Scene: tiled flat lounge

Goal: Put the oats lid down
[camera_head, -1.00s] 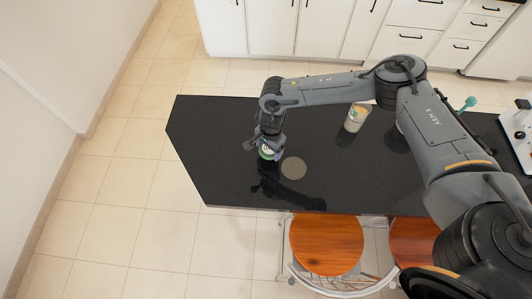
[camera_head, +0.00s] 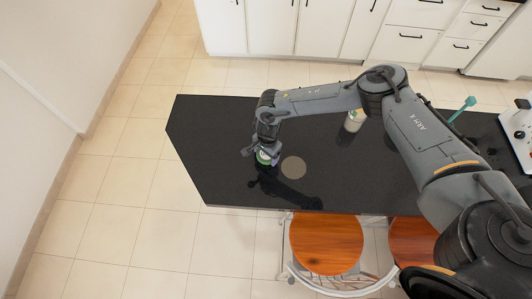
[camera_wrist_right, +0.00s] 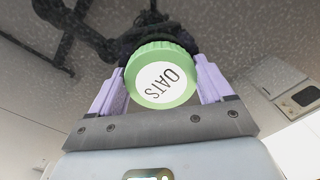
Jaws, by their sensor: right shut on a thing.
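The oats lid (camera_wrist_right: 161,80) is green and round, with a white label reading OATS. My right gripper (camera_head: 262,156) is shut on it, with a purple finger on each side of the rim in the wrist view. In the head view the green lid (camera_head: 264,159) shows just below the fingers, over the left part of the black tabletop (camera_head: 225,180). I cannot tell whether it touches the top. A glass jar (camera_head: 354,121) with pale contents stands farther back on the table, partly behind my right arm. My left gripper is not in view.
A flat beige disc (camera_head: 293,167) lies on the tabletop just right of the lid. A teal-handled thing (camera_head: 463,107) and a white appliance (camera_head: 520,135) are at the right. Wooden stools (camera_head: 326,243) stand at the front edge. The table's left end is clear.

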